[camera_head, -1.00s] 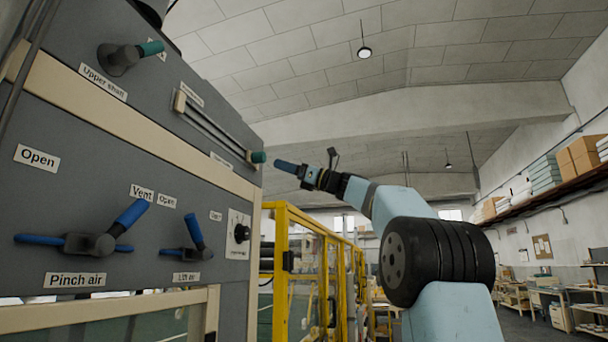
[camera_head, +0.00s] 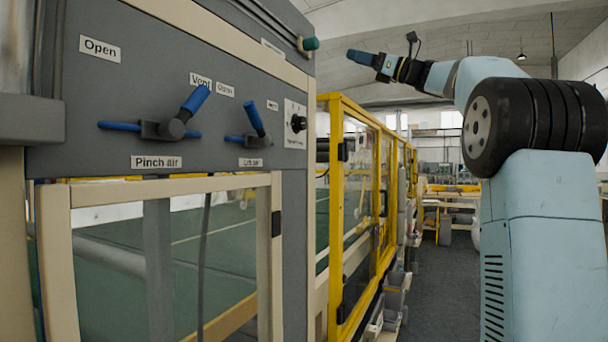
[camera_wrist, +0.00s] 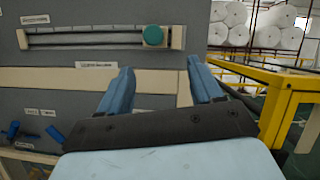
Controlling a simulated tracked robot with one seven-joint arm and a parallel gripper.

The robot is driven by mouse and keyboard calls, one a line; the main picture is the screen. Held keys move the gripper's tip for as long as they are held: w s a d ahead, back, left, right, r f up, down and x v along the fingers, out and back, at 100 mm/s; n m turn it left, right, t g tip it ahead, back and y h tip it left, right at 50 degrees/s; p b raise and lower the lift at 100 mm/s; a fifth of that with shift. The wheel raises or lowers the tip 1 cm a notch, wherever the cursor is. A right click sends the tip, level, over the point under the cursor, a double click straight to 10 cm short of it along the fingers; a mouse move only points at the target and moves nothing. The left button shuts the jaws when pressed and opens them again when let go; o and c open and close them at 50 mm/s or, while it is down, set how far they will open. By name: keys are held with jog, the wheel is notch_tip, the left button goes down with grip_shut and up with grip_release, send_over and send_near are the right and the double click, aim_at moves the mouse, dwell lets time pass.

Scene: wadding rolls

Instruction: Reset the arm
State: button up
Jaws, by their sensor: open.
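My gripper (camera_head: 360,57) is at the end of my raised arm, in the upper right of the head view. It points left toward the grey control panel (camera_head: 150,50), just right of the green slider knob (camera_head: 311,44), with a gap between them. In the wrist view my gripper's two blue fingers (camera_wrist: 160,75) are spread apart with nothing between them. The green knob (camera_wrist: 153,35) shows beyond them, at the right end of its slider rail (camera_wrist: 85,39). The fingers look clear of the panel.
Blue levers labelled Pinch air (camera_head: 172,128) and Lift air (camera_head: 250,137) are on the panel below the slider. A yellow guard frame (camera_head: 338,215) runs back beside the panel. White rolls (camera_wrist: 268,36) are stacked behind it. Open grey floor (camera_head: 435,290) lies right of the frame.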

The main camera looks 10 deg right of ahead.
jog(key=s+a+f+n+g+h, duration=0.1)
jog(key=s+a+f+n+h, duration=0.15)
jog(key=a+f, duration=0.4)
jog(key=s+a+f+n+g+h, duration=0.1)
jog(key=s+a+f+n+h, duration=0.2)
jog(key=f, duration=0.6)
jog(key=s+a+f+n+g+h, duration=0.1)
jog(key=s+a+f+h, duration=0.35)
jog(key=f, duration=0.35)
jog(key=s+d+f+n+g+h, duration=0.1)
jog(key=s+d+f+n+h, duration=0.1)
jog(key=s+f+n, duration=0.3)
jog(key=s+d+f+n+g+h, duration=0.1)
jog(key=s+d+f+n+h, duration=0.2)
jog(key=s+f, duration=0.9)
jog(key=s+d+f+n+g+h, duration=0.1)
jog(key=s+d+f+n+h, duration=0.2)
jog(key=s+f+n, duration=0.4)
notch_tip(320, 180, down, 8)
jog(key=shift+s+f+h, duration=0.2)
jog(key=shift+s+h, duration=0.4)
jog(key=shift+s, duration=0.55)
